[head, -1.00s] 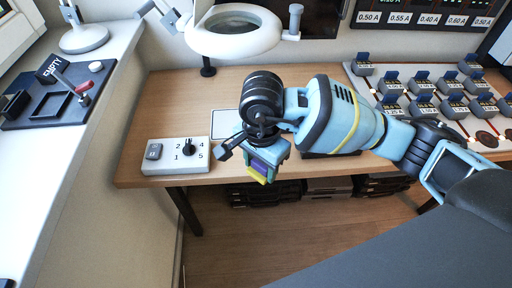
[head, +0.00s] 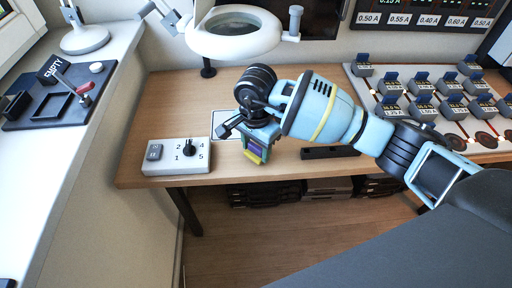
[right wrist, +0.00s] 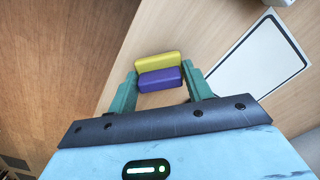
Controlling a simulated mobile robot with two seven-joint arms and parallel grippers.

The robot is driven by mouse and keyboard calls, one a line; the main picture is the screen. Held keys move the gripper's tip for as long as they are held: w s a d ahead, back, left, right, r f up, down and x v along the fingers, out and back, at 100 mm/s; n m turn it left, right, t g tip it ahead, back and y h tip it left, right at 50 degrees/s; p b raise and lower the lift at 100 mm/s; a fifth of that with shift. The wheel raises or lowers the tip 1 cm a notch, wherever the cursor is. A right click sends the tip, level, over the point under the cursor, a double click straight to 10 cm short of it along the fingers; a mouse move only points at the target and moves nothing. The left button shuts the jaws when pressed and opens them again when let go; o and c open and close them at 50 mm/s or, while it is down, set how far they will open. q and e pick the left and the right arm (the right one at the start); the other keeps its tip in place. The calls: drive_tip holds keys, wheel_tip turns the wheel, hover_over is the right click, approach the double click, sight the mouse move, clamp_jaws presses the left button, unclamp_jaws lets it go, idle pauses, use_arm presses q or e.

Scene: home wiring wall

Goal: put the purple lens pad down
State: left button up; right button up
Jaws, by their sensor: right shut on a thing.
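The purple lens pad (right wrist: 160,79) is between the two green fingers of my right gripper (right wrist: 158,88) in the right wrist view. A yellow part (right wrist: 158,61) lies directly along its far side; I cannot tell if the two are joined. In the head view the right gripper (head: 257,149) points down near the front edge of the wooden table, with the purple pad (head: 255,147) partly showing in it. The gripper is shut on the pad. A white rectangle with a dark outline (head: 226,117) lies on the table behind the gripper. My left gripper is not in view.
A white control box with a dial (head: 177,156) stands left of the gripper. A dark slotted block (head: 330,152) lies to the right. A ring magnifier (head: 234,32) stands behind. Several blue-topped modules (head: 424,105) fill the right side.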

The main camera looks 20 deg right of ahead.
sight(256, 146)
drive_tip(key=shift+f, duration=0.4)
drive_tip(key=shift+f, duration=0.15)
drive_tip(key=o, duration=0.9)
drive_tip(key=shift+r, duration=0.3)
wheel_tip(256, 146, up, 12)
drive_tip(key=shift+f, duration=0.15)
